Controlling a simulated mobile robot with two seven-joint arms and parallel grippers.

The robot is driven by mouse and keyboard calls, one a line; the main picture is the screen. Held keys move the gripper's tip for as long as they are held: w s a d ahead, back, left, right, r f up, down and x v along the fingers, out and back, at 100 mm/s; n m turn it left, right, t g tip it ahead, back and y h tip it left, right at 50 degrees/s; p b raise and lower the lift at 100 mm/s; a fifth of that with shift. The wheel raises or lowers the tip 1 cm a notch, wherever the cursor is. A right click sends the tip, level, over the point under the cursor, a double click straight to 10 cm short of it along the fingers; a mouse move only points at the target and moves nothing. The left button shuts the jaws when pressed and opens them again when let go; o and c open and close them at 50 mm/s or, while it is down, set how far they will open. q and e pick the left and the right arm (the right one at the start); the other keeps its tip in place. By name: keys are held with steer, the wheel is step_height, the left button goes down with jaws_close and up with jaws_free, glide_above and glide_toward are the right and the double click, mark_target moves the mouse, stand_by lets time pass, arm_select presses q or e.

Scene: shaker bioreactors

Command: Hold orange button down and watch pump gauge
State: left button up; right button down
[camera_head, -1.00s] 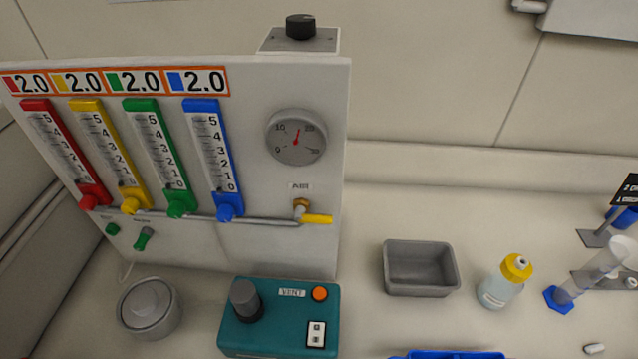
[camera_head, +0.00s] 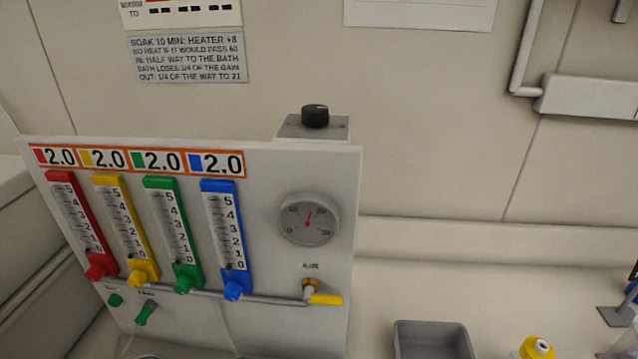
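The pump gauge (camera_head: 309,219) is a round grey dial on the right of the white panel (camera_head: 275,180). Its red needle points up, slightly right, between the 10 and 20 marks and nearer 20. The label AIR sits below it, above a brass valve (camera_head: 310,288) with a yellow handle (camera_head: 326,299). The orange button is outside the current view. Neither of my grippers shows.
Red (camera_head: 76,228), yellow (camera_head: 127,232), green (camera_head: 174,236) and blue (camera_head: 226,240) flow tubes stand on the panel, each under a 2.0 label. A black knob (camera_head: 315,116) tops a box behind. A grey bin (camera_head: 432,343) and yellow cap (camera_head: 537,348) show at the bottom.

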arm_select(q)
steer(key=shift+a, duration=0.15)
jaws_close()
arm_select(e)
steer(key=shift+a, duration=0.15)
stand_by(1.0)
